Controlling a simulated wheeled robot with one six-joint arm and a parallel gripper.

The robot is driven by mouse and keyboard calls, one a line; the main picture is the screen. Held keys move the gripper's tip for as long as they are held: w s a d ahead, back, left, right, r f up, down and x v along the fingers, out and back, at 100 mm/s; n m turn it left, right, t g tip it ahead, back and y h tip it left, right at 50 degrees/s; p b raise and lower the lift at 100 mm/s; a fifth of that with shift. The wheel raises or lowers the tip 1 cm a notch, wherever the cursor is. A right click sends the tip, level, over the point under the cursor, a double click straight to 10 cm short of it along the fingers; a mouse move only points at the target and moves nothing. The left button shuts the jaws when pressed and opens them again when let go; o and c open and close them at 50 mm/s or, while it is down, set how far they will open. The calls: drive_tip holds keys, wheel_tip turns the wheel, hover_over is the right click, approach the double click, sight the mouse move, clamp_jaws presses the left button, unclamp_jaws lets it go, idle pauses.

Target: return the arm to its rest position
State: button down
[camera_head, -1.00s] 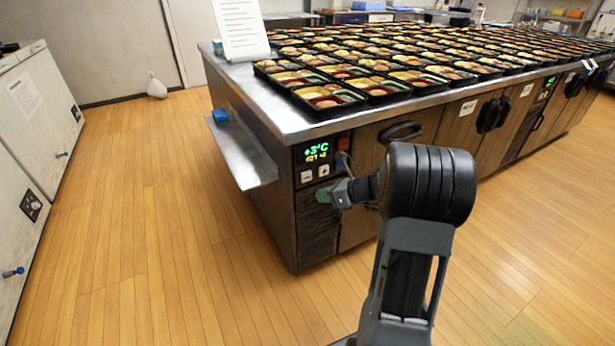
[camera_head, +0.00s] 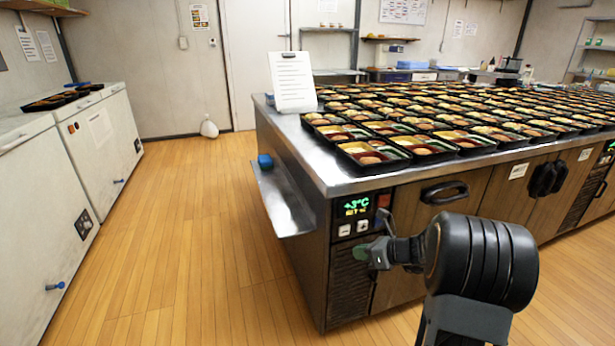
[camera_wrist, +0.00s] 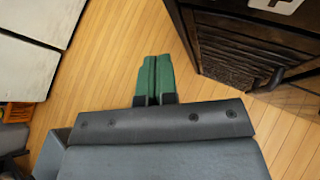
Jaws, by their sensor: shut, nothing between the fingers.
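My gripper (camera_head: 361,253) is in front of the counter's left end, just below the display panel in the head view. My black and grey arm reaches in from the lower right. In the wrist view my gripper (camera_wrist: 154,78) shows two green fingers pressed together with nothing between them. The wooden floor lies below the fingers. The gripper looks apart from the counter (camera_wrist: 235,45) in the wrist view.
The metal-topped counter (camera_head: 300,150) carries many bento trays (camera_head: 372,152) and a clipboard (camera_head: 292,82). A side shelf (camera_head: 283,205) juts out with a blue block (camera_head: 265,161). White freezers (camera_head: 95,135) stand at left. The floor (camera_head: 190,220) between is clear.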

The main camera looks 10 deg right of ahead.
drive_tip(key=s+a+r+n+g+h+p, duration=0.1)
drive_tip(key=s+a+r+n+p, duration=0.3)
drive_tip(key=r+n+p, duration=0.6)
drive_tip(key=s+a+r+n+g+h+p, duration=0.2)
drive_tip(key=s+a+r+n+h+p, duration=0.2)
drive_tip(key=s+r+n+p, duration=0.5)
drive_tip(key=s+a+r+n+g+h+p, duration=0.2)
drive_tip(key=s+r+n+p, duration=0.5)
drive_tip(key=r, duration=0.9)
drive_tip(key=shift+a+r+n+h+p, duration=0.25)
drive_tip(key=shift+a+n+h+p, duration=0.6)
drive_tip(key=shift+n+p, duration=1)
drive_tip(key=shift+a, duration=0.1)
